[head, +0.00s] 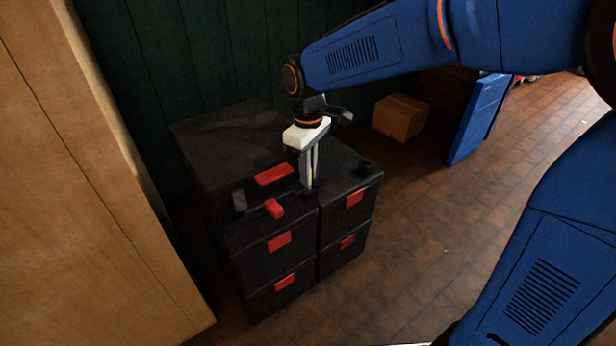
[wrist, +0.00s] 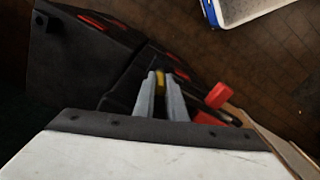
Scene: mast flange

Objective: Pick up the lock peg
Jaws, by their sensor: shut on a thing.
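My gripper (head: 309,186) points down over the black drawer boxes, at the gap beside the taller unit, and its two grey fingers are closed on a small yellow piece. In the wrist view, this piece, which looks like the lock peg (wrist: 160,83), sits between the fingertips of my gripper (wrist: 161,88). Most of the peg is hidden by the fingers. In the head view, its lower end and whether it still touches the box cannot be made out.
The black drawer unit (head: 225,135) has red handles, and a red block (head: 274,208) juts out at its front, close to my fingers; it also shows in the wrist view (wrist: 218,95). A wooden panel (head: 75,190) stands at left. A cardboard box (head: 400,117) lies behind.

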